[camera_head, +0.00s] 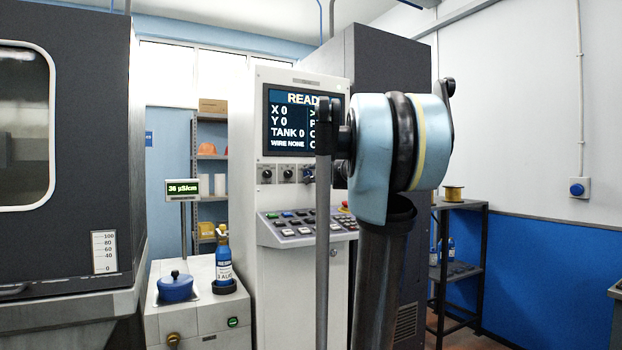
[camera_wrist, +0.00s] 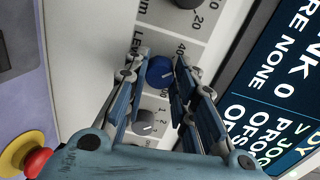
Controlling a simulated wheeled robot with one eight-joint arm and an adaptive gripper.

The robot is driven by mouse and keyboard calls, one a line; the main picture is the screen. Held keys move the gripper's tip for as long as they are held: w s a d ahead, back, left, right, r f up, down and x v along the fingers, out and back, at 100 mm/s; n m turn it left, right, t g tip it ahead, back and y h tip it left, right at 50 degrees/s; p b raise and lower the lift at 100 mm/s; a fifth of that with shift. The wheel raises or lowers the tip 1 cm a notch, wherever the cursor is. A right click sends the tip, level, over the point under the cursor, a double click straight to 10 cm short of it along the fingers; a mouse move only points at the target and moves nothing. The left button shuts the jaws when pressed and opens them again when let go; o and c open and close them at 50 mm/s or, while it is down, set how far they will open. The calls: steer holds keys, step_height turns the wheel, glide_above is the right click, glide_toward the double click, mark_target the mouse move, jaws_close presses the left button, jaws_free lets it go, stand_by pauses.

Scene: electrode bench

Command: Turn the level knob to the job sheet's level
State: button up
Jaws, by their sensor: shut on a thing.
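The level knob (camera_wrist: 160,70) is a round blue knob on the pale panel, in the wrist view. Printed letters beginning "LE" and a "40" mark show beside it. My gripper (camera_wrist: 161,73) has its two fingers on either side of this knob and is shut on it. The knob's exact setting cannot be read. In the head view my arm hides the gripper and the level knob cannot be made out for certain. The screen (camera_head: 290,127) reads X 0, Y 0, TANK 0, WIRE NONE. No job sheet is recognisable in either view.
Another knob (camera_wrist: 143,122) with small numbers sits beside the level knob. A dark knob (camera_wrist: 187,3) sits at the top edge. A red stop button (camera_wrist: 38,161) is at lower left. The keypad (camera_head: 295,224) is below the screen. A cabinet (camera_head: 200,318) carries a bottle and blue pot.

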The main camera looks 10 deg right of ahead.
steer(key=shift+s+f+n, duration=0.1)
steer(key=shift+n, duration=2.1)
jaws_close()
steer(key=o, duration=1.1)
jaws_free()
steer(key=v, duration=1.1)
steer(key=shift+s, duration=0.4)
